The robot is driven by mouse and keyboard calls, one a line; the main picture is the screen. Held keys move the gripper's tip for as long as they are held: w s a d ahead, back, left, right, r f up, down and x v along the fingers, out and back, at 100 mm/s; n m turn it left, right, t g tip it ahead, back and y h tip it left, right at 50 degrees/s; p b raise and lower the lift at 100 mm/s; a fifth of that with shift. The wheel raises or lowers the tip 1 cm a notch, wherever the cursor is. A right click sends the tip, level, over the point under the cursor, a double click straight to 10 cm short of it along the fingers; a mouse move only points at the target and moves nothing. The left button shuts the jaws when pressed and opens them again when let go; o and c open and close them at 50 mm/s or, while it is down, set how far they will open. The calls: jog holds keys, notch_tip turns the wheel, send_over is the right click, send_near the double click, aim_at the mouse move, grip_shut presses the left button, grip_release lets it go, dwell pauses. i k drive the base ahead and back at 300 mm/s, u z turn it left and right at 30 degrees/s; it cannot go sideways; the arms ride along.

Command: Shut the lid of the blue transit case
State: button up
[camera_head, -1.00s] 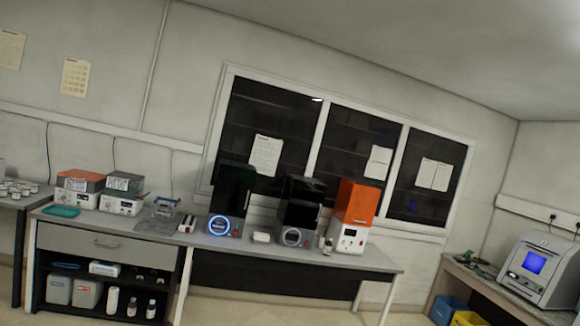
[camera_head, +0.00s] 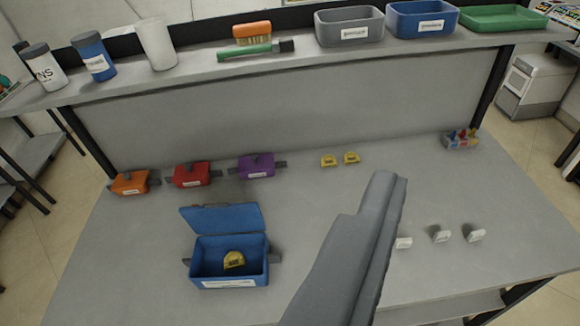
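The blue transit case (camera_head: 226,272) stands on the grey table, left of centre. Its lid (camera_head: 222,217) is open and leans back on the far side. A yellow piece (camera_head: 234,260) lies inside the case, and a white label is on its front. My gripper (camera_head: 386,178) reaches up from the bottom edge, to the right of the case and apart from it. It shows as a long grey shape with nothing visible held. I cannot make out a gap between its fingers.
Orange (camera_head: 130,182), red (camera_head: 192,174) and purple (camera_head: 256,166) cases stand in a row behind. Two yellow pieces (camera_head: 340,160) lie right of them. White pieces (camera_head: 440,236) and a small rack (camera_head: 461,140) are at right. A raised shelf (camera_head: 190,70) holds bottles, brushes and trays.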

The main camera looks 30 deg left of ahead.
aim_at(226, 218)
jog(key=u, duration=1.05)
jog(key=k, duration=0.5)
jog(key=u, duration=0.05)
jog(key=i, duration=0.5)
jog(key=z, duration=0.05)
